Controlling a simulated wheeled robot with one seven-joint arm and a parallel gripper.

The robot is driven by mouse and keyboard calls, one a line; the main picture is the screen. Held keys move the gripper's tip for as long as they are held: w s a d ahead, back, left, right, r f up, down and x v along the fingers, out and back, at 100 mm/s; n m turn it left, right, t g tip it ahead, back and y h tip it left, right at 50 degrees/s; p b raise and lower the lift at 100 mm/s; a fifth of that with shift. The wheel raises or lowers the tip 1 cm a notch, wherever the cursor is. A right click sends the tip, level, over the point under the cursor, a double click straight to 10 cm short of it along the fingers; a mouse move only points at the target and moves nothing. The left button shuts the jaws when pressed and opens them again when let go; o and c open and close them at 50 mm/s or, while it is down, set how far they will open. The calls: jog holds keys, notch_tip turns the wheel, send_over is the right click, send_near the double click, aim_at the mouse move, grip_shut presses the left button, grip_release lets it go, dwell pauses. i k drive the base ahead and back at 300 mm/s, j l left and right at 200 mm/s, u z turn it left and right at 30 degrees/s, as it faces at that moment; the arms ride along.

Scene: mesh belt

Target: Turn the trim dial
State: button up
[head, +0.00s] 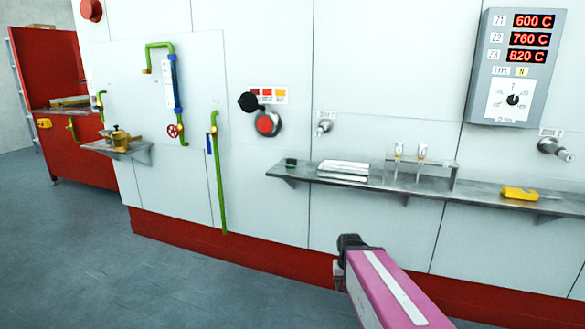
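A white dial plate with a small black knob (513,100) sits on the lower part of a grey control box (480,104) at the upper right; it looks like the trim dial. Marks ring the knob, but they are too small to read. Above it, red displays read 600 C, 760 C and 820 C. My gripper (338,272) is at the bottom centre, at the end of my pink arm, well below and left of the dial and apart from it. Its fingers are mostly hidden, so its opening does not show.
A metal shelf (375,183) runs along the white wall below the box, holding a yellow tool (519,193), stacked plates (343,169) and small vials. A red button (265,124), green pipes (219,185) and a small bracket shelf (118,151) are left. Grey floor lies open at lower left.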

aim_at(513, 100)
jog(key=z, duration=1.35)
